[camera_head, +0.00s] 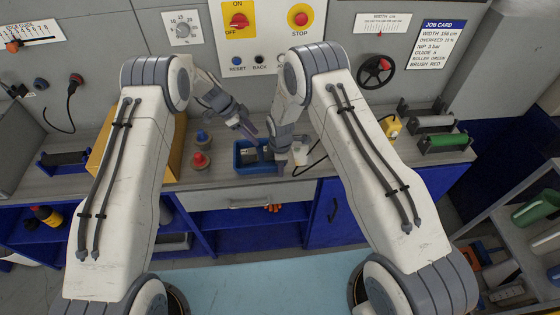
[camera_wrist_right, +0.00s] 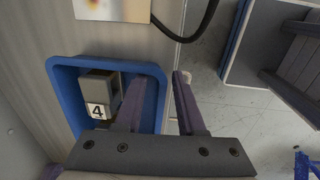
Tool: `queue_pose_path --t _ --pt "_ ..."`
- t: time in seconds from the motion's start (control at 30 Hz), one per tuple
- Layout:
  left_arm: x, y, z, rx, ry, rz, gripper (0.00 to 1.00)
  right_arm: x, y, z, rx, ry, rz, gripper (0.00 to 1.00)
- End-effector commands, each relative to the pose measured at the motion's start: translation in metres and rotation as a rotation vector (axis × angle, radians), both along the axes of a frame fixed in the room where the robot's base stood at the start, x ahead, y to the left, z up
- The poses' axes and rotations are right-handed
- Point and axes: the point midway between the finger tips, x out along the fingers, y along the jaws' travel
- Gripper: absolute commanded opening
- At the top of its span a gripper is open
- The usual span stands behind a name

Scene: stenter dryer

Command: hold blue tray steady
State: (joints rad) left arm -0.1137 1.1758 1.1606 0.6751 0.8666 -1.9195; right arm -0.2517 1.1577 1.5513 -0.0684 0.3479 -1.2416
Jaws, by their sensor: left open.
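The blue tray (camera_head: 240,168) lies on the grey worktop, below the control panel in the head view. In the right wrist view the tray (camera_wrist_right: 66,85) holds a grey block (camera_wrist_right: 98,85) labelled 4. My right gripper (camera_head: 281,160) is at the tray's right end. Its two fingers (camera_wrist_right: 158,80) are apart in the wrist view, one inside the tray and one outside, on either side of a side wall. Gaps seem to show between the fingers and the wall. My left gripper (camera_head: 249,130) is open above the tray's back edge. Whether it touches the tray is unclear.
A red button (camera_head: 200,160) and a blue one (camera_head: 202,137) stand left of the tray, beside a yellow box (camera_head: 172,145). A drawer (camera_head: 240,196) is below the worktop's front edge.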

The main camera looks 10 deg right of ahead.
Motion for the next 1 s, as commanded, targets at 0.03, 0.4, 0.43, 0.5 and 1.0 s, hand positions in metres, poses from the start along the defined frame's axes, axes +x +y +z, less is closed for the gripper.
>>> queue_pose_path --t 0.03,0.4,0.43,0.5,1.0 --pt "0.0000 0.0000 0.0001 0.000 0.000 0.000 0.50 0.0002 -0.0001 -0.0019 0.000 0.000 0.000 0.39" --pt "0.0000 0.0000 0.0000 0.000 0.000 0.000 0.50 0.0002 0.0001 -0.0026 0.000 0.000 0.000 0.01" --pt "0.0000 0.0000 0.0000 0.000 0.000 0.000 0.50 0.0002 0.0001 -0.0026 0.000 0.000 0.000 0.00" --pt "0.0000 0.0000 0.0000 0.000 0.000 0.000 0.50 0.0002 0.0001 -0.0025 0.000 0.000 0.000 0.00" --pt "0.0000 0.0000 0.0000 0.000 0.000 0.000 0.50 0.0002 0.0001 -0.0023 0.000 0.000 0.000 0.00"
